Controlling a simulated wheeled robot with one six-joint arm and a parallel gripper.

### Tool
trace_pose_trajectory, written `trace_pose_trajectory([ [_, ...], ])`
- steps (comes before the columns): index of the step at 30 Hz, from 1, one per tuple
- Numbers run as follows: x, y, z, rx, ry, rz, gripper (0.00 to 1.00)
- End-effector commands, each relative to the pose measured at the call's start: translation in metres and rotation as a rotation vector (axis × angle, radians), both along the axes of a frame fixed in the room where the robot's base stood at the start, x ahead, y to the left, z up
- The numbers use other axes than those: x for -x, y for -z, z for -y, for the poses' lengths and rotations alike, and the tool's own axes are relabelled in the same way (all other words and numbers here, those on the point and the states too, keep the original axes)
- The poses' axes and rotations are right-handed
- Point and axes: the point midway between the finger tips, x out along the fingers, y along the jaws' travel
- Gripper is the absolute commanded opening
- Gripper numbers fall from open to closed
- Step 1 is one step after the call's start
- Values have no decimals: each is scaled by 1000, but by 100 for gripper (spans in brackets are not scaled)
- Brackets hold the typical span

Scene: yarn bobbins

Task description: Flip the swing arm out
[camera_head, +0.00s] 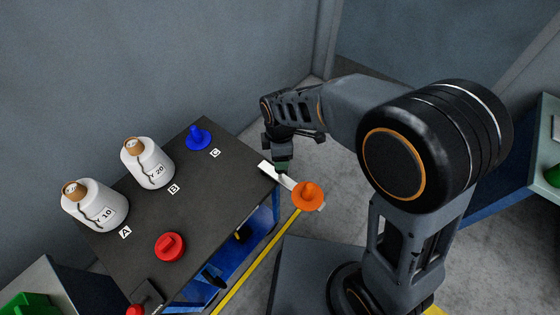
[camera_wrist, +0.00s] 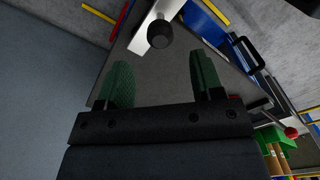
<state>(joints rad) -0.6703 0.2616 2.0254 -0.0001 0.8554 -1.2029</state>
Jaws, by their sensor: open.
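The swing arm (camera_head: 276,174) is a pale metal bar at the right corner of the dark table. It reaches out past the table edge, and an orange peg with a wide base (camera_head: 307,196) stands at its outer end. In the wrist view the bar (camera_wrist: 150,22) lies at the top with a round black knob (camera_wrist: 160,34). My gripper (camera_head: 282,167) is over the bar near the table corner and hides part of it. In the wrist view its green fingers (camera_wrist: 160,65) are apart and empty, with the knob just beyond and between their tips; I cannot tell if they touch.
On the dark table (camera_head: 205,205) stand two white bobbins (camera_head: 95,205) (camera_head: 148,163), a blue peg (camera_head: 198,137) and a red peg (camera_head: 170,246). A blue frame (camera_head: 215,282) is below. A side table with a green item (camera_head: 552,175) is at the right.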

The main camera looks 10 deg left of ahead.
Motion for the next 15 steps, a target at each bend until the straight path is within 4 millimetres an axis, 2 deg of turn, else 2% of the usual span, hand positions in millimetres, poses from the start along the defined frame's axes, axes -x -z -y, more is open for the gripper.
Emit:
trace_pose_trajectory([
  [1, -1, -11, -1, -2, 0, 4, 60],
  [6, 0, -34, 0, 0, 0, 1, 60],
  [15, 0, -50, 0, 0, 0, 0, 60],
])
